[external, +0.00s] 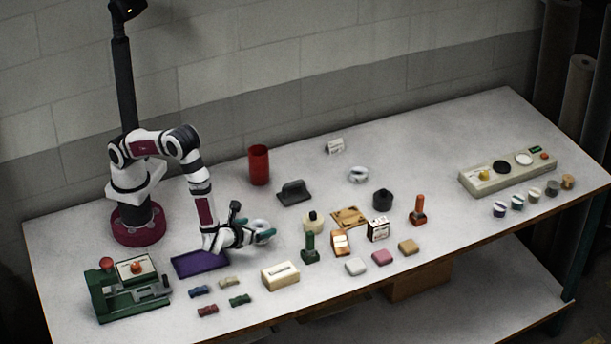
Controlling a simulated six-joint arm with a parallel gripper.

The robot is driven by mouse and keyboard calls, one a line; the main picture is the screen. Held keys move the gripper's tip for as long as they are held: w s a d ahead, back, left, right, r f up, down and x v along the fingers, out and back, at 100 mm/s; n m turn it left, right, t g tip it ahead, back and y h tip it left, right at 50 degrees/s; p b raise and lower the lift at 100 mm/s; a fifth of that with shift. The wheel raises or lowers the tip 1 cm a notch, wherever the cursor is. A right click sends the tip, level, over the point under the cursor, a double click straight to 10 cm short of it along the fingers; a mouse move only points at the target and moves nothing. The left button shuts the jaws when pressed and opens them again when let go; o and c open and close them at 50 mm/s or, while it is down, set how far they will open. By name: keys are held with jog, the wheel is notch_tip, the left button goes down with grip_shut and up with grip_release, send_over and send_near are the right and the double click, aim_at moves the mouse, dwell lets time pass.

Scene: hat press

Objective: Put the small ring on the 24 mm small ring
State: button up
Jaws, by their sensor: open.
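My gripper (268,235) is low over the table right of the purple tray, its teal fingertips pointing right. It is open. A pale grey round thing (260,225), possibly a ring, shows right at the fingers and is partly covered by them; I cannot tell whether it touches them or the table. Another pale ring-like thing (358,174) lies farther back, right of the dark grey handled block. No size marks are readable, so I cannot tell which of these, if either, is the small ring or the 24 mm one.
A purple tray (187,266) lies left of my gripper; a green press (128,290) stands at front left. A red cylinder (259,165) and a handled block (294,193) stand behind. Stamps, boxes and small blocks crowd the middle. A control panel (508,172) is at right.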

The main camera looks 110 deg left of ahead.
jog(key=v, duration=1.1)
jog(key=s+a+r+n+g+h, duration=0.4)
jog(key=s+a+r+n, duration=0.3)
jog(key=r, duration=0.3)
jog(key=s+r+n+t+h, duration=0.1)
jog(key=s+r+n+h, duration=0.1)
jog(key=s, duration=0.4)
jog(key=s+d+r+n+h, duration=0.1)
jog(key=s+n+h, duration=0.3)
jog(key=s, duration=0.3)
jog(key=shift+s+d+r+n+t, duration=0.15)
jog(key=shift+s+r+n+t, duration=0.2)
jog(key=shift+n, duration=0.25)
